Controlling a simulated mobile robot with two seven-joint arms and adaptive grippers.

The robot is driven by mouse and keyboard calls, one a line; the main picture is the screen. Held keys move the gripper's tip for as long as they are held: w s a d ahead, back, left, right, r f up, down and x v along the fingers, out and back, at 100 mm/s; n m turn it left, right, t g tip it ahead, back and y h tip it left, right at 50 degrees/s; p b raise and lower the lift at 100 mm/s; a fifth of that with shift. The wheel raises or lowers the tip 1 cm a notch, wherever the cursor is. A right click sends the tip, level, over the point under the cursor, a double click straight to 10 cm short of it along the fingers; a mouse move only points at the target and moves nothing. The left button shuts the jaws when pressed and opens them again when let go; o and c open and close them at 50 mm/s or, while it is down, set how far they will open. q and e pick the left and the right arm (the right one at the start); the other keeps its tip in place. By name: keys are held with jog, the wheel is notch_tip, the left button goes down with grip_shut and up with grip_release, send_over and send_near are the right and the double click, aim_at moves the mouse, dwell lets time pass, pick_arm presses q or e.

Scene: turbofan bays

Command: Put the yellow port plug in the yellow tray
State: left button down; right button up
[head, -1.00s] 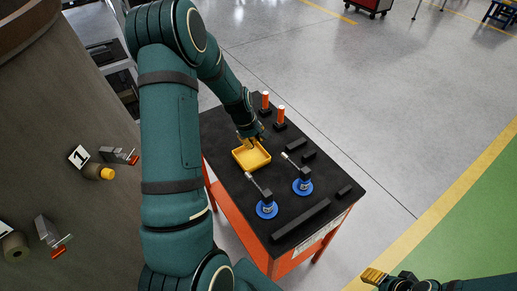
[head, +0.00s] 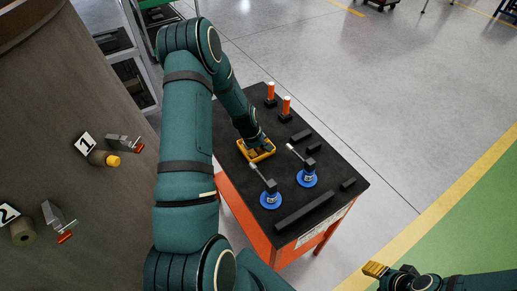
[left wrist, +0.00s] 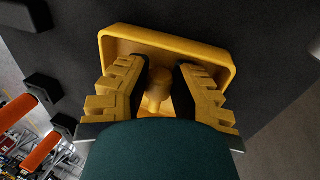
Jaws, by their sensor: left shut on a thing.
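The yellow tray (head: 262,159) lies on the black top of the orange cart, and its rim shows in the left wrist view (left wrist: 175,40). My left gripper (head: 258,147) points down into the tray. In the left wrist view its yellow fingers (left wrist: 157,90) are shut on a yellow port plug (left wrist: 156,92), which is between the black pads at or just above the tray floor. I cannot tell whether the plug touches the floor. My right gripper (head: 375,270) is at the lower right, away from the cart; its opening is unclear.
The curved casing at left has port 1 with a yellow end (head: 112,161) and port 2 (head: 22,232). Open floor lies right.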

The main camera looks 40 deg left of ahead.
pick_arm(q)
jog(key=shift+f, duration=0.2)
jog(key=c, duration=1.2)
grip_release()
jog(key=shift+o, duration=0.2)
jog(key=shift+r, duration=0.1)
jog(key=shift+r, duration=0.15)
jog(key=v, duration=1.2)
jog(key=shift+s, duration=0.1)
